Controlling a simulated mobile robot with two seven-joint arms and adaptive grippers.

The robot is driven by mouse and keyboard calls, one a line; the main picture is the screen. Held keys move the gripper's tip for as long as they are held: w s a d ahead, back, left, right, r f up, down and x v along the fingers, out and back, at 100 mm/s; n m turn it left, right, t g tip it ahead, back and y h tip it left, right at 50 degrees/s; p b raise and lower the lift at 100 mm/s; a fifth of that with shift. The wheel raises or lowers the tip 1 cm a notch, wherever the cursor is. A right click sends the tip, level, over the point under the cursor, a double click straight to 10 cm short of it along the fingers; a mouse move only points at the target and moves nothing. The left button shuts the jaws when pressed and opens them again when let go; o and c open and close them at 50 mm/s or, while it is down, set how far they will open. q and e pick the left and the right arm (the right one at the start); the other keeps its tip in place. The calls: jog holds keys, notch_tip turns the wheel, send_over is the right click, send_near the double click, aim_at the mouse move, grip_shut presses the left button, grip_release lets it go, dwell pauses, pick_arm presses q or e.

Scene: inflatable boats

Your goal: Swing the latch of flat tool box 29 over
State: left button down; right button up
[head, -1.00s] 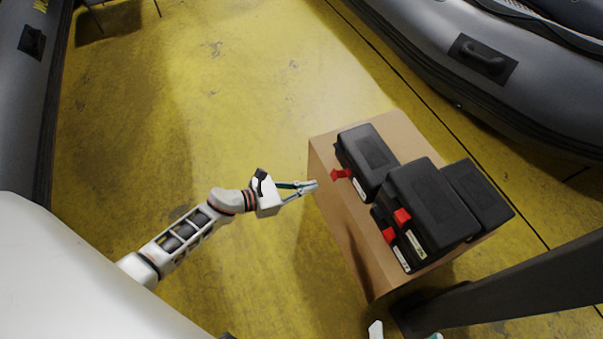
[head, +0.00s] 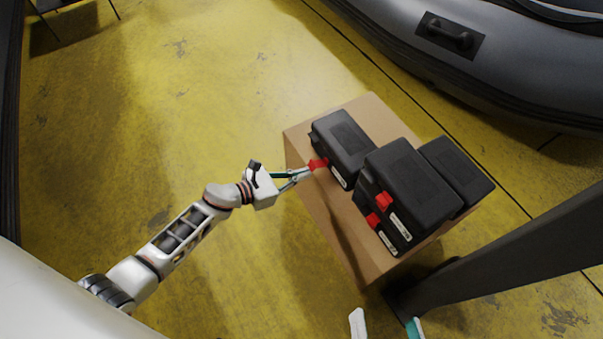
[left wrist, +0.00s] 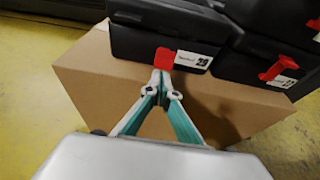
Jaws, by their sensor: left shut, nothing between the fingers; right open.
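Flat tool box 29 (head: 346,140) is the black box at the far left end of the cardboard carton's top. Its label reads 29 in the left wrist view (left wrist: 193,60). Its red latch (head: 318,164) sticks out from its front; it also shows in the left wrist view (left wrist: 165,57). My left gripper (head: 307,172) is shut and empty, its tips at the latch's lower edge in the left wrist view (left wrist: 161,76). Whether they touch I cannot tell. My right gripper (head: 385,324) is open at the bottom edge, only its fingertips visible.
Other black boxes, some stacked (head: 412,185), stand beside box 29 on the carton (head: 330,217); red latches show on the stack. A dark post (head: 500,262) is at the right. A grey boat (head: 500,90) lies behind. The yellow floor is clear at left.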

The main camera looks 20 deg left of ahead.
aim_at(312, 164)
pick_arm(q)
notch_tip(312, 164, up, 2)
jog(key=shift+w+r+p, duration=0.1)
jog(key=shift+r+p, duration=0.05)
jog(key=shift+p, duration=0.55)
pick_arm(e)
jog(key=shift+w+r, duration=0.25)
jog(key=shift+r, duration=0.35)
jog(key=shift+w+r, duration=0.2)
jog(key=shift+r, duration=0.4)
pick_arm(q)
jog(key=shift+r, duration=0.1)
pick_arm(e)
jog(key=shift+w+r+t, duration=0.1)
jog(key=shift+t, duration=0.2)
pick_arm(q)
jog(key=shift+w+d+r+p, duration=0.1)
jog(key=shift+r+p, duration=0.15)
jog(key=shift+r, duration=0.1)
jog(key=shift+w+d+r+p, duration=0.1)
jog(key=shift+r+p, duration=0.1)
jog(key=shift+r, duration=0.15)
pick_arm(e)
jog(key=shift+w+r, duration=0.3)
jog(key=shift+r, duration=0.5)
pick_arm(q)
jog(key=shift+s+f, duration=0.1)
